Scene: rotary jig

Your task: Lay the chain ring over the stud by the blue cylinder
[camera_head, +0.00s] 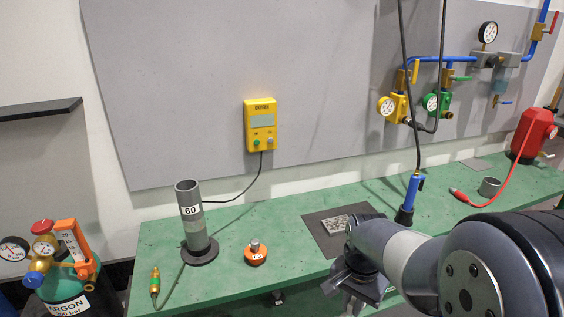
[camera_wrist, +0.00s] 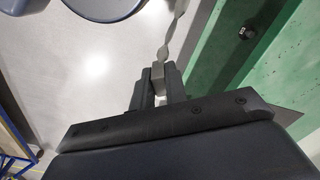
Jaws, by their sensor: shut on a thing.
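My gripper (camera_wrist: 159,78) is shut on a small grey piece (camera_wrist: 158,70) in the wrist view. Twisted grey chain links (camera_wrist: 172,36) run up from it over the pale floor; the ring's shape is hidden between the jaws. My gripper also shows in the head view (camera_head: 350,292), low in front of the bench. A small dark stud with a pale face (camera_wrist: 247,33) is on the bench's front side, apart from the jaws. A similar stud (camera_head: 277,298) shows below the bench edge in the head view.
The green bench (camera_head: 330,205) carries a grey tube marked 60 (camera_head: 192,212), an orange disc (camera_head: 255,254), a dark mat (camera_head: 318,236) and a blue-handled tool (camera_head: 410,198). A green argon cylinder (camera_head: 70,290) stands lower left. Open floor (camera_wrist: 60,65) lies beside the bench.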

